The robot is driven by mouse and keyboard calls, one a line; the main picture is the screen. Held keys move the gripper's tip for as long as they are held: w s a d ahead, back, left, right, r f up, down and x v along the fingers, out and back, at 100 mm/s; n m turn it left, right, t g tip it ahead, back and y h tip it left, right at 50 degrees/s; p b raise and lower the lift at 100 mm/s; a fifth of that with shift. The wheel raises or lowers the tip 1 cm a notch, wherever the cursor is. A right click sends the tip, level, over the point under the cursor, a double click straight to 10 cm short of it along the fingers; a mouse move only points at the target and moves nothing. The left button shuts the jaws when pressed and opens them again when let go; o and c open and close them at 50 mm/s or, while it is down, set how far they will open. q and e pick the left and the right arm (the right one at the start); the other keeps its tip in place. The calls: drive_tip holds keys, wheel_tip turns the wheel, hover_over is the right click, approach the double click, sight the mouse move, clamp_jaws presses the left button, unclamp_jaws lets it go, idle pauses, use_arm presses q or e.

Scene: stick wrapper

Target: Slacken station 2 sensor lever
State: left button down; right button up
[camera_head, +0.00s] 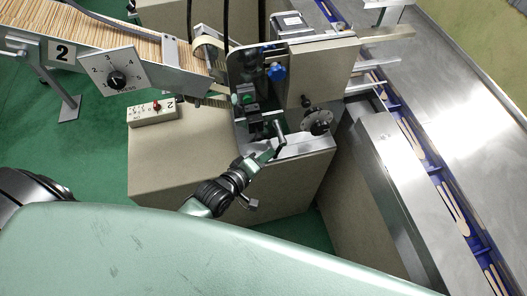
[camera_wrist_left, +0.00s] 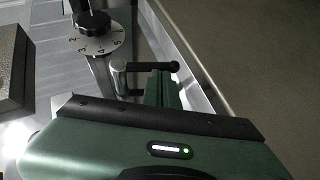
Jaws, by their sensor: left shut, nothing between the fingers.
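The sensor lever, a metal post with a crosswise black handle, stands at the station 2 machine (camera_head: 300,150). In the left wrist view the lever handle (camera_wrist_left: 150,66) runs to the right and ends in a dark ball. A numbered dial with a black knob (camera_wrist_left: 97,30) is just beyond it; a dial (camera_head: 318,122) also shows in the head view. My left gripper (camera_head: 266,154) is shut and empty, close to the lever's lower end. In the left wrist view its green fingers (camera_wrist_left: 158,88) lie right at the handle; whether they touch is unclear. My right gripper is out of view.
A conveyor with wooden sticks (camera_head: 450,205) runs along the right. The machine's upright metal plates flank the lever.

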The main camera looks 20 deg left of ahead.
use_arm(q)
drive_tip(key=b+v, duration=0.1)
drive_tip(key=v, duration=0.7)
drive_tip(key=s+a+f+m+g+y, duration=0.15)
drive_tip(key=s+f, duration=0.25)
drive_tip(key=f, duration=0.6)
drive_tip(key=s+a+f+m+g+y, duration=0.1)
drive_tip(key=s+a+f+m+g, duration=0.2)
drive_tip(key=f, duration=0.7)
drive_tip(key=s+a+f+m+g+y, duration=0.15)
drive_tip(key=s+f, duration=0.25)
drive_tip(key=f, duration=0.6)
drive_tip(key=s+f+m+g, duration=0.2)
drive_tip(key=s+f, duration=0.4)
drive_tip(key=s, duration=0.4)
drive_tip(key=s+a+f+m+g+b, duration=0.1)
drive_tip(key=s+f+m+g, duration=0.2)
drive_tip(key=s, duration=0.7)
wheel_tip(320, 180, down, 4)
drive_tip(key=m, duration=0.2)
drive_tip(key=shift+m+g, duration=0.3)
drive_tip(key=shift+s+a, duration=0.1)
